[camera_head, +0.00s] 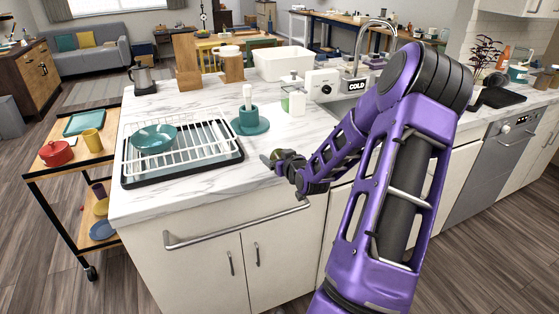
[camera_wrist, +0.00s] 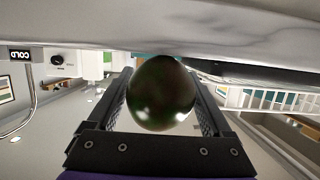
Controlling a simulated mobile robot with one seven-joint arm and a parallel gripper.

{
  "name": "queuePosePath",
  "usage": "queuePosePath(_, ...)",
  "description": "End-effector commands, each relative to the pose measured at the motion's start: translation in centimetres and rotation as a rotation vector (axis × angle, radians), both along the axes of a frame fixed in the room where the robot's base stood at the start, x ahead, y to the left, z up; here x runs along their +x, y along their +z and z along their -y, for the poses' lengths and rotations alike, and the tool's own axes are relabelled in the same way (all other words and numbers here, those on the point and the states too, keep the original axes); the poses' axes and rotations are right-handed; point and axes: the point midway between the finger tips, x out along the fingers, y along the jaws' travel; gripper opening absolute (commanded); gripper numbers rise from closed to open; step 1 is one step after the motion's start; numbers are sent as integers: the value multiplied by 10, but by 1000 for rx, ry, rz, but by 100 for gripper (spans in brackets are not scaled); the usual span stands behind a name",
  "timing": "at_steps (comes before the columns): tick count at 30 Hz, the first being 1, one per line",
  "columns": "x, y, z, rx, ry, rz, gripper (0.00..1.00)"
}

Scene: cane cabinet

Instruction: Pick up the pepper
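The pepper shows in the wrist view as a dark green, glossy, rounded thing (camera_wrist: 161,94) between my two fingers. My gripper (camera_wrist: 162,100) has a finger along each side of it, with no clear gap, so it looks shut on it. In the head view my gripper (camera_head: 273,160) is at the front edge of the marble counter, with the small dark green pepper (camera_head: 289,155) partly hidden by the fingers. I cannot tell whether the pepper touches the counter.
The counter (camera_head: 190,198) carries a dish rack (camera_head: 205,157) with a teal bowl (camera_head: 155,138), a teal holder (camera_head: 250,122), a soap bottle (camera_head: 297,101) and a white basin (camera_head: 284,63). A drawer handle (camera_head: 235,229) juts out below. A cart (camera_head: 68,184) stands at left.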

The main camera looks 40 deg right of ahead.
Motion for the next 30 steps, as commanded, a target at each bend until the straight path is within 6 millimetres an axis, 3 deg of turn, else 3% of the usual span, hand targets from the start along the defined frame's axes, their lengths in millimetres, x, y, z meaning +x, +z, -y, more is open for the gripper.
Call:
queuePosePath(2,0,0,0,0,0,0,68)
queuePosePath(12,0,0,0,0,0,0,6)
queuePosePath(22,0,9,0,-3,1,1,5)
queuePosePath(30,0,60,0,-7,1,2,5)
